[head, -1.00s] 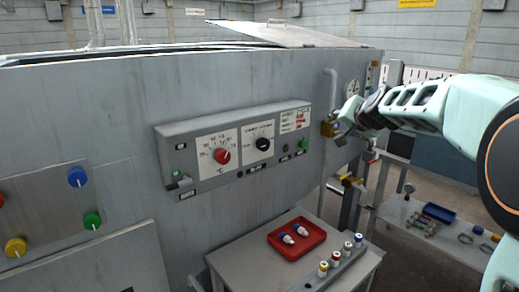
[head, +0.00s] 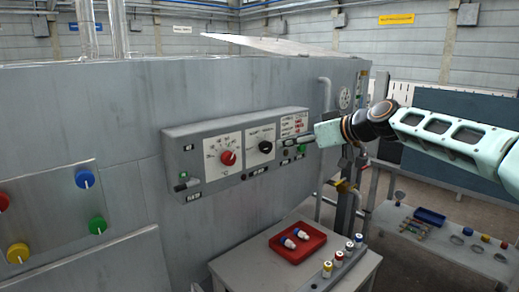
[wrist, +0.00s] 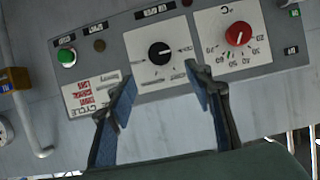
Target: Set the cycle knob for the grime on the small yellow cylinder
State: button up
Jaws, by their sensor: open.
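The black cycle knob (head: 265,147) sits on a white dial plate on the grey control box (head: 180,150). It also shows in the wrist view (wrist: 159,53), where its pale mark seems to face right. A card with red and black print (wrist: 92,93) is beside the dial; its text is too small to read surely. My gripper (wrist: 160,80) is open and empty, its fingers apart in front of the black knob's dial; contact is not visible. In the head view it is at the box's right part. A small yellow-banded cylinder (head: 327,269) stands in a rack; its grime cannot be made out.
A red temperature knob (head: 228,158) is left of the black knob, and a green button (wrist: 66,56) shows in the wrist view. A red tray (head: 297,243) with two blue-and-white pieces lies on the table below. A pipe (head: 326,120) stands right of the box.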

aim_at(268, 145)
jog(key=p+x, duration=0.2)
jog(key=x, duration=0.8)
jog(key=shift+w+a, duration=0.25)
jog(key=shift+a, duration=0.05)
jog(key=c, duration=1.2)
